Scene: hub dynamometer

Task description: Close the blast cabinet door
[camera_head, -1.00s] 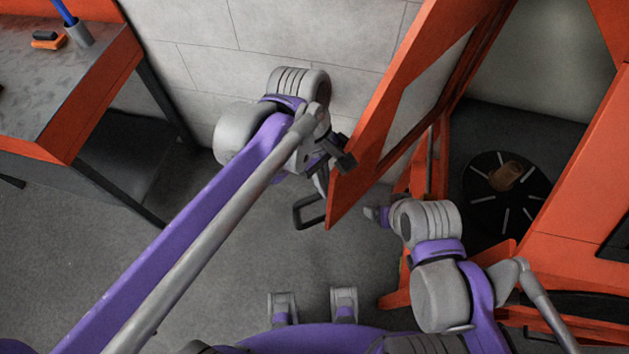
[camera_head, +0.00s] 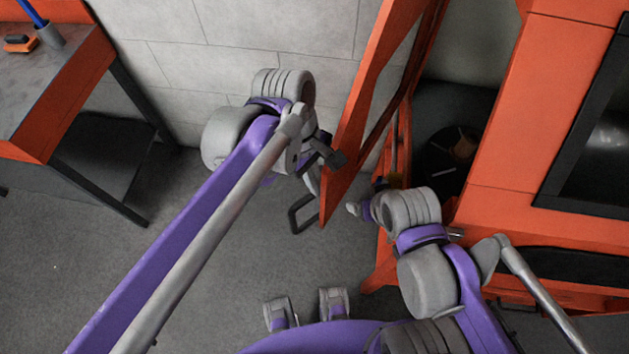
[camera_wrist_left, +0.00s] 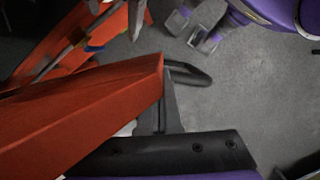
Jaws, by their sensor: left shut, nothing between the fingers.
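The blast cabinet door (camera_head: 343,150) is an orange framed panel with a window, standing open on the left of the orange cabinet (camera_head: 515,150). In the left wrist view the orange door (camera_wrist_left: 85,120) fills the lower left. My right gripper (camera_head: 360,208) is between door and cabinet, its fingers unclear.
Inside the cabinet opening, a dark round turntable (camera_head: 440,165) bears a brown part (camera_head: 465,148).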

